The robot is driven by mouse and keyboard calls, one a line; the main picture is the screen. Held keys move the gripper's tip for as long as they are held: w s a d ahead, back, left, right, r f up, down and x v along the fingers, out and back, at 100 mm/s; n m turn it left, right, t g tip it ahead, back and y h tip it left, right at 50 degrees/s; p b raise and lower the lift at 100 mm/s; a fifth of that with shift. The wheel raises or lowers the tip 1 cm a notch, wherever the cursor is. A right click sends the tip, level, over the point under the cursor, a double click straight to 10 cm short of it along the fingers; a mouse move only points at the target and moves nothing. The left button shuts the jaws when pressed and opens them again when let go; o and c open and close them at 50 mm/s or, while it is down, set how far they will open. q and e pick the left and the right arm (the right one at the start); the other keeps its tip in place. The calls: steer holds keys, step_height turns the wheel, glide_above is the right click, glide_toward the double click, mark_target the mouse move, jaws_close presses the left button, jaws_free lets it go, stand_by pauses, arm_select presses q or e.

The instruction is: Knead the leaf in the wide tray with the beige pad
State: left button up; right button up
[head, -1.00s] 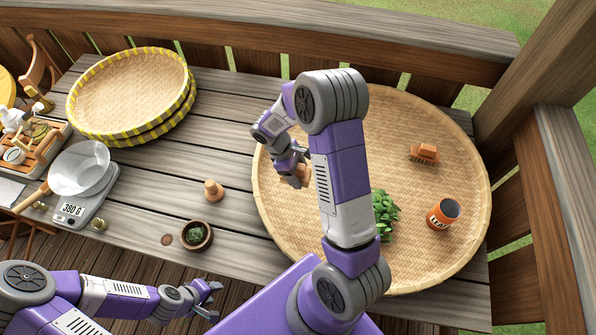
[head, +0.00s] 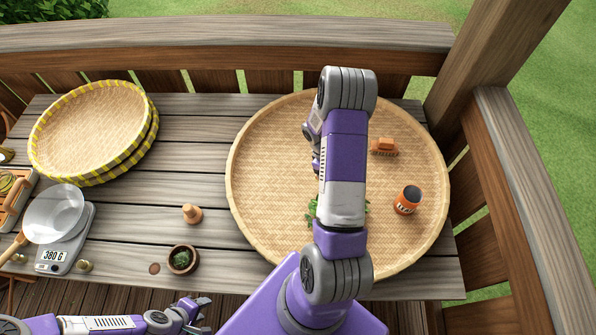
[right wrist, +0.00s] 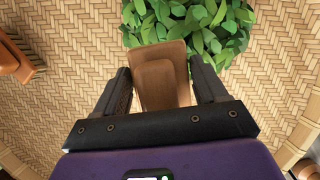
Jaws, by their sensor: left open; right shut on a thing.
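The wide tray (head: 260,210) is a large round woven tray on the right of the table. The leaf (right wrist: 205,25) is a pile of green leaves on it; in the head view my right arm hides most of the pile (head: 312,208). My right gripper (right wrist: 160,75) is shut on the beige pad (right wrist: 162,85), a brown block, at the near edge of the leaves in the right wrist view. I cannot tell whether the pad touches them. In the head view the pad is hidden by my arm. My left gripper (head: 197,309) is open and empty at the table's front edge.
Left of the tray are a wooden peg (head: 192,213), a small bowl of leaves (head: 183,259), a scale (head: 55,256) with a pan, and stacked yellow-rimmed trays (head: 90,130).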

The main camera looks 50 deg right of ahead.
arm_select(q)
step_height(320, 180, up, 2)
steer(key=shift+r+p, duration=0.15)
steer(key=shift+p, duration=0.65)
arm_select(e)
steer(key=s+d+m, duration=0.2)
steer(key=s+d, duration=0.2)
steer(key=s, duration=0.3)
steer(key=shift+s+r+y, duration=0.15)
steer(key=shift+r+y, duration=0.1)
steer(key=shift+y, duration=0.15)
arm_select(q)
steer(key=shift+f+b, duration=0.65)
steer(key=shift+b, duration=0.05)
arm_select(e)
steer(key=shift+f, duration=0.75)
